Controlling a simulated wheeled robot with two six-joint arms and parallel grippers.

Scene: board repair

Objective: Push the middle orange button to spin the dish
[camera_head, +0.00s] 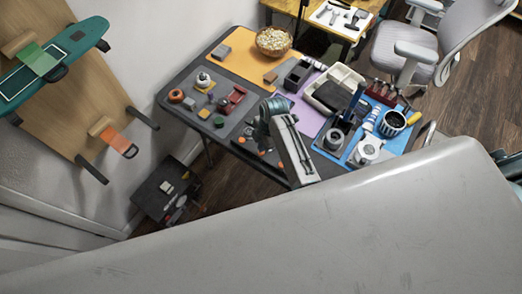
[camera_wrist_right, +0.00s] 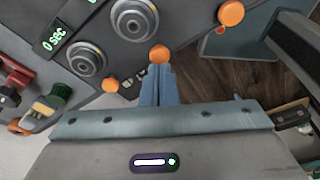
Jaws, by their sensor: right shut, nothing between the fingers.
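My right gripper (camera_wrist_right: 160,72) is shut and empty, its two blue-grey fingers together. Its tips are at the lower edge of the middle orange button (camera_wrist_right: 159,53) in the right wrist view; whether they touch it I cannot tell. Another orange button (camera_wrist_right: 110,86) is to the left and a third (camera_wrist_right: 231,13) to the upper right, on the edge of a dark grey device. Round grey dials (camera_wrist_right: 134,18) and a "0 SEC" display (camera_wrist_right: 56,38) are on the device. I cannot make out which part is the dish. My left gripper is not in view.
The dark table (camera_head: 220,145) is crowded. A popcorn bowl (camera_head: 274,41) stands at the back. A white tray (camera_head: 345,78) and a blue mat (camera_head: 393,140) with tools and a tape roll are to the right. An office chair (camera_head: 420,50) stands behind.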

